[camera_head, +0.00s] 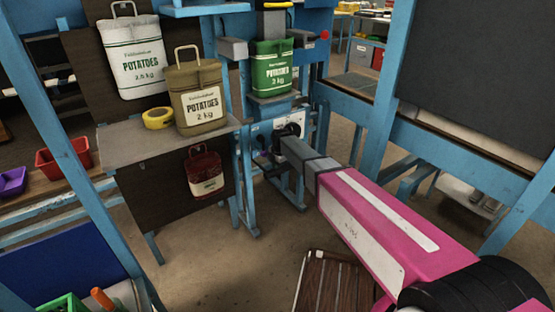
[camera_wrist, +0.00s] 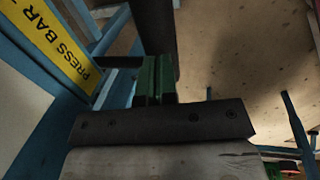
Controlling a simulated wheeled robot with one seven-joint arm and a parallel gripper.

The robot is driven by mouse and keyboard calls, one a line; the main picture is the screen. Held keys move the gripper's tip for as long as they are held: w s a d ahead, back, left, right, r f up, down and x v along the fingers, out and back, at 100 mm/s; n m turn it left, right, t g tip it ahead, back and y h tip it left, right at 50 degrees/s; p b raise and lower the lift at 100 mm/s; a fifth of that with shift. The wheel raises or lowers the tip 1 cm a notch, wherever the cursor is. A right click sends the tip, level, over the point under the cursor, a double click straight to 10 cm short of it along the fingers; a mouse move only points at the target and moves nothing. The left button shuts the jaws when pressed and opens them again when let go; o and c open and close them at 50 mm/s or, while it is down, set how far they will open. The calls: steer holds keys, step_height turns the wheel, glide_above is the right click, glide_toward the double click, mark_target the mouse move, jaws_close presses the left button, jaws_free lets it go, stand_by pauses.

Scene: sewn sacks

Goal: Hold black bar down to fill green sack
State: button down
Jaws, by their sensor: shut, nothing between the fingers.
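The green sack (camera_head: 272,72), marked potatoes 2 kg, hangs upright under a black and yellow fitting at the blue stand. My gripper (camera_head: 284,142) is just below it, in front of the stand's pale panel. In the wrist view my gripper (camera_wrist: 156,92) is shut, with nothing seen held between its fingers. A dark bar (camera_wrist: 115,62) runs from the blue frame towards the fingers, beside a yellow PRESS BAR label (camera_wrist: 48,38). I cannot tell whether the fingers touch the bar. In the head view my gripper mostly hides that spot.
A white sack (camera_head: 133,62) hangs at the upper left. An olive sack (camera_head: 199,98) and a yellow tape roll (camera_head: 158,118) are on a grey shelf (camera_head: 150,147). A dark red sack (camera_head: 204,174) hangs below. A slatted wooden stool (camera_head: 335,285) stands beneath my arm. Blue posts flank the space.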

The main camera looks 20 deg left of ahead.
mark_target(278, 173)
steer(key=shift+a+f, duration=0.1)
steer(key=shift+f, duration=0.6)
step_height(278, 173, down, 6)
steer(key=shift+s+d+f, duration=0.2)
steer(key=shift+d+f, duration=0.05)
steer(key=shift+d, duration=0.05)
steer(key=shift+w+a+f, duration=0.1)
steer(key=shift+w+f, duration=0.05)
steer(key=shift+w, duration=0.2)
stand_by(2.9)
stand_by(0.5)
steer(key=shift+s+r, duration=0.15)
steer(key=shift+r, duration=0.15)
steer(key=s+d+r, duration=0.2)
steer(key=r, duration=0.5)
steer(key=s+d+r, duration=0.2)
steer(key=r, duration=0.4)
steer(key=shift+d+r, duration=0.2)
steer(key=shift+r, duration=0.15)
